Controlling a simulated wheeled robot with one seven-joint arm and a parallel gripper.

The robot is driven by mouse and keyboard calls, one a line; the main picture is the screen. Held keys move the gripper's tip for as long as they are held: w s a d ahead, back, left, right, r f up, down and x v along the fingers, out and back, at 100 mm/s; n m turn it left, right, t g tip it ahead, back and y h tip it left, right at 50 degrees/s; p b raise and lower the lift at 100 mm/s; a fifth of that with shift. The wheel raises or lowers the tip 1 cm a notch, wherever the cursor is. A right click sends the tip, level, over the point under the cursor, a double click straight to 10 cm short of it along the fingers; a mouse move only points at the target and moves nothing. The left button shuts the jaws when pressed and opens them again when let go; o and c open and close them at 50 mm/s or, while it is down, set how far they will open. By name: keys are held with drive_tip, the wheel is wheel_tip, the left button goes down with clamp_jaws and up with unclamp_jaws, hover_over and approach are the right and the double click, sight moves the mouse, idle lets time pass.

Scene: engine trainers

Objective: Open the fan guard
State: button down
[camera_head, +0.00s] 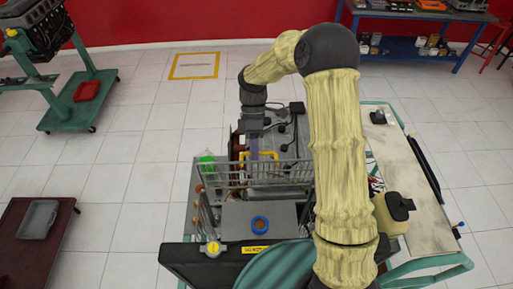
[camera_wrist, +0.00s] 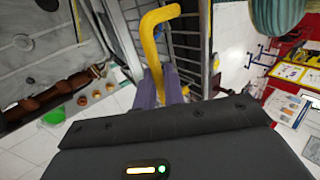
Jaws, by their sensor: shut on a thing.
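The fan guard (camera_head: 283,172) is a grey wire cage across the front of the engine trainer. A yellow handle (camera_head: 270,156) is at its upper part. In the wrist view the handle (camera_wrist: 156,42) is a bent yellow bar beside the guard's grey bars (camera_wrist: 185,50). My gripper (camera_head: 254,150) reaches down from above to the handle. In the wrist view my gripper's purple fingers (camera_wrist: 162,92) are shut on the handle's lower end. The fingertips are partly hidden behind the dark wrist housing.
The engine (camera_head: 285,130) lies behind the guard. A bench top (camera_head: 405,175) stands at the right. A green engine stand (camera_head: 80,95) is at the far left, with free tiled floor between.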

drive_tip(key=shift+w+f+g+p, duration=0.4)
drive_tip(key=shift+w+g+p, duration=0.2)
drive_tip(key=shift+w+g, duration=0.1)
drive_tip(key=shift+s, duration=0.1)
drive_tip(key=c, duration=1.5)
unclamp_jaws()
drive_tip(key=shift+a, duration=0.15)
drive_tip(key=shift+r, duration=0.1)
drive_tip(key=shift+b+v, duration=2.2)
drive_tip(key=shift+v, duration=3.85)
